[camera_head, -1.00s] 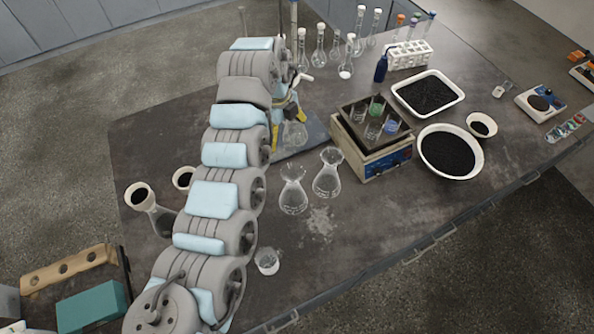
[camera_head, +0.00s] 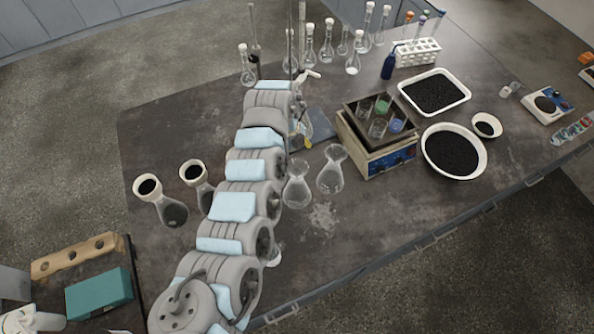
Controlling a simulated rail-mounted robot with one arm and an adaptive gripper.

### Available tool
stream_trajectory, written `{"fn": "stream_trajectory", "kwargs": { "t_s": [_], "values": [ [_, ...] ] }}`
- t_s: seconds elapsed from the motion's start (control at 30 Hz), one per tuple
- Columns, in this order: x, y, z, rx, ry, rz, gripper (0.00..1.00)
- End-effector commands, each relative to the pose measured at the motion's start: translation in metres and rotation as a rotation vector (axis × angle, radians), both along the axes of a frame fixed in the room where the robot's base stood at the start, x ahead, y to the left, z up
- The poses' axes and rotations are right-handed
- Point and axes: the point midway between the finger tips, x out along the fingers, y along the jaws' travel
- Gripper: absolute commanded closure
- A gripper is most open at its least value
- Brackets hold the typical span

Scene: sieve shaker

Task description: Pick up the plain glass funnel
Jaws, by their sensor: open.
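I cannot single out the plain glass funnel with certainty. Two clear glass vessels with flared, funnel-like tops stand upright mid-table: one (camera_head: 297,188) close to my arm and one (camera_head: 331,178) to its right. I cannot tell whether their tops are separate funnels. My gripper (camera_head: 308,130) is largely hidden behind my arm, beside the stand. A yellow and black finger part shows over a blue-grey base plate. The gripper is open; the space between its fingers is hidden.
At left stand two flasks with black-filled tops (camera_head: 147,186) (camera_head: 193,172). The sieve shaker box (camera_head: 385,160) holds several small beakers. Black-filled trays (camera_head: 433,92) (camera_head: 454,150) lie to its right. Several stoppered flasks (camera_head: 326,50) stand behind. The front-middle table is clear.

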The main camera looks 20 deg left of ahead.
Motion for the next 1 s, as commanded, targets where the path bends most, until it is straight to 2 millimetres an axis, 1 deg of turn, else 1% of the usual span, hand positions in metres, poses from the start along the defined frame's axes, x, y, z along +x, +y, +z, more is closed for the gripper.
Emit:
{"fn": "stream_trajectory", "kwargs": {
  "t_s": [0.17,0.27,0.43,0.5,0.6,0.7,0.9,0.97,1.0],
  "values": [
    [-0.001,-0.002,-0.009,-0.001,0.001,0.000,0.00],
    [-0.001,-0.007,-0.017,-0.002,0.005,-0.002,0.00],
    [0.000,-0.015,-0.037,-0.002,0.004,-0.001,0.00],
    [0.000,-0.015,-0.046,-0.002,0.004,0.000,0.00],
    [-0.001,-0.015,-0.054,-0.001,0.003,0.002,0.00],
    [0.000,-0.015,-0.058,-0.001,0.000,0.001,0.00],
    [0.000,-0.015,-0.058,-0.001,0.000,0.002,0.00],
    [0.000,-0.015,-0.058,-0.001,0.000,0.002,0.17],
    [0.000,-0.015,-0.058,-0.001,0.000,0.002,0.29]
  ]
}}
